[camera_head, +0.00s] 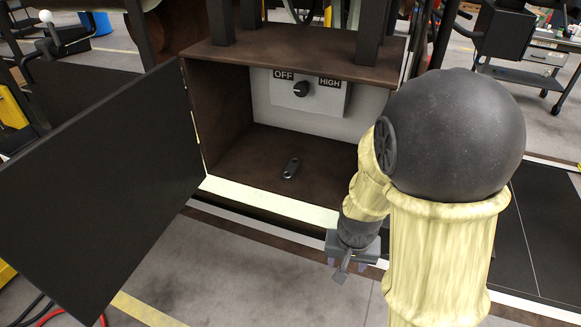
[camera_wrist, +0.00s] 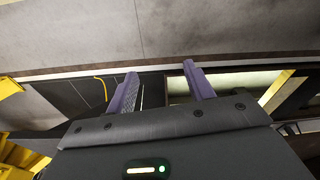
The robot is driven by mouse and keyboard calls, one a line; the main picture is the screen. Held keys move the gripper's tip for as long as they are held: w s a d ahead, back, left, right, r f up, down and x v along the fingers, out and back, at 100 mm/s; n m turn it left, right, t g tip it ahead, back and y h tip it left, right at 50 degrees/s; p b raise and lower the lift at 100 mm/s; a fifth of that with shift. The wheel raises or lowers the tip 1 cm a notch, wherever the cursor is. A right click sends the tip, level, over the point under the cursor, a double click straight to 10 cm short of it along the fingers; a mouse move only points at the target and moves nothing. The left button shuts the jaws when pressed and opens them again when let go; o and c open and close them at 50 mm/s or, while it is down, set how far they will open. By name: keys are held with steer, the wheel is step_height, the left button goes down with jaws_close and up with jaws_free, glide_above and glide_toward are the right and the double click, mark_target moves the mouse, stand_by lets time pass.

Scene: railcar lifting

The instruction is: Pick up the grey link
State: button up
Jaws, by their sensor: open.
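The grey link (camera_head: 291,168) is a small dark grey bar with rounded ends. It lies on the brown floor of the open cabinet (camera_head: 250,138), near the middle of the opening, in the head view. My gripper (camera_head: 347,268) is outside the cabinet, to the right of and nearer than the link, by the front sill. In the wrist view my gripper (camera_wrist: 158,85) shows two purple fingers spread apart with nothing between them. The link does not show in the wrist view.
A dark door (camera_head: 100,185) stands open on the cabinet's left. A panel with a black knob (camera_head: 301,89) and OFF and HIGH labels is on the back wall. A pale sill (camera_head: 270,204) runs along the opening's front edge. Grey floor (camera_head: 220,265) in front is clear.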

steer(key=w+a+m+t+h+p, duration=0.25)
steer(key=w+a+t+h, duration=0.2)
steer(key=w+a, duration=0.3)
steer(key=w+a+r+t+p, duration=0.1)
steer(key=a+r+t, duration=0.5)
steer(key=a+r, duration=0.6)
steer(key=shift+w+r+n+t+p, duration=0.3)
steer(key=shift+w+n+t+p, duration=0.05)
steer(key=shift+w, duration=0.1)
